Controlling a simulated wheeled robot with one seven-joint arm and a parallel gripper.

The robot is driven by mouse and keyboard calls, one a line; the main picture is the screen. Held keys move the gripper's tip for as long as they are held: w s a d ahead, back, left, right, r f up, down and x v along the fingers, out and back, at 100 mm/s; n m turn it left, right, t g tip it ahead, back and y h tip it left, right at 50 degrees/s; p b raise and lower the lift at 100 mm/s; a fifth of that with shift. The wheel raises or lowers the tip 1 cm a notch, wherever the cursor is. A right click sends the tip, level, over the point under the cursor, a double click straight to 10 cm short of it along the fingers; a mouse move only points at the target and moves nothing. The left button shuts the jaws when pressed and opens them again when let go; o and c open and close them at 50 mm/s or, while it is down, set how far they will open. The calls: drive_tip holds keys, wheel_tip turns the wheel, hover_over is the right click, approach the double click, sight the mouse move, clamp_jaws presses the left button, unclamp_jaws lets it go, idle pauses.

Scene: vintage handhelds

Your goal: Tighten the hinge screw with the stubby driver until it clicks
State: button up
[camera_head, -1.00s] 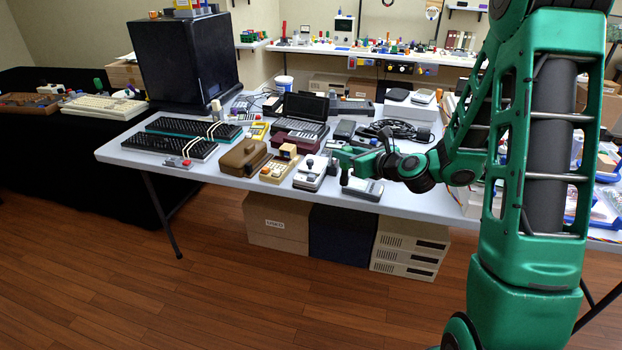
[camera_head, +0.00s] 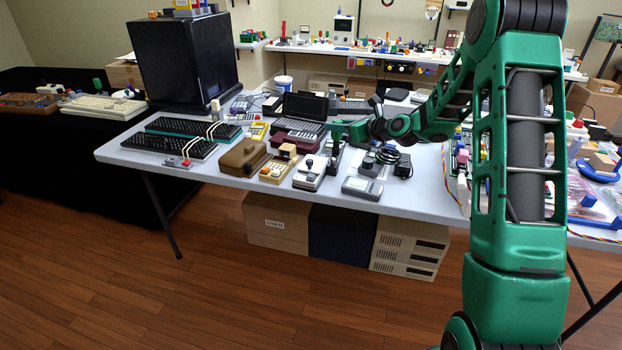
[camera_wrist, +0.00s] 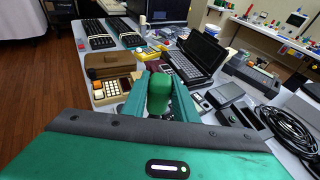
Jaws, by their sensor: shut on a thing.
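My gripper (camera_head: 337,136) is over the middle of the table, shut on the stubby driver. In the wrist view the driver's rounded green handle (camera_wrist: 158,92) stands between the two teal fingers; its tip is hidden from that view. A dark clamshell handheld (camera_head: 303,108) lies open behind my gripper, its lid raised; it also shows in the wrist view (camera_wrist: 190,66). A grey handheld with a small screen (camera_head: 362,187) lies at the table's front edge, in front of my gripper. I cannot make out the hinge screw.
A pale grey device with a dark knob (camera_head: 309,174), a beige keypad unit (camera_head: 274,170) and a brown case (camera_head: 243,158) line the front left. A black cable coil (camera_head: 392,160) lies to the right. A black box (camera_head: 187,62) stands at the back left.

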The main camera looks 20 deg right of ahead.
drive_tip(key=w, duration=0.3)
drive_tip(key=shift+w+d, duration=0.3)
drive_tip(key=shift+s, duration=0.1)
drive_tip(key=shift+f, duration=0.1)
drive_tip(key=shift+f, duration=1.5)
drive_tip(key=shift+f, duration=0.5)
idle(0.6)
drive_tip(key=shift+f, duration=0.3)
drive_tip(key=shift+f, duration=0.55)
idle(0.4)
drive_tip(key=o, duration=1.2)
